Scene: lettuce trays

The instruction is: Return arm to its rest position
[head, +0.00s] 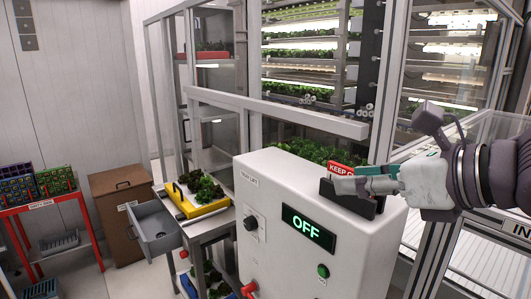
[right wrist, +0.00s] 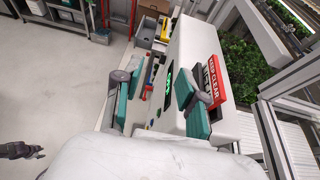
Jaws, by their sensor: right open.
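My right gripper (head: 352,190) reaches in from the right in the head view, in front of or above the top of the white tray lift control box (head: 290,180). In the right wrist view its two fingers with teal pads stand apart, with nothing between them (right wrist: 155,98). Whether it touches the box I cannot tell. A dark gripper, seemingly my left one (right wrist: 22,150), shows small at the lower left of the right wrist view; its jaws are unclear.
The box has a lit OFF display (head: 307,227), a green button (head: 323,271) and a red KEEP CLEAR sign (right wrist: 217,78). A yellow-handled lettuce tray (head: 187,204) is on a metal stand. Glazed growing racks stand behind. Open floor lies left.

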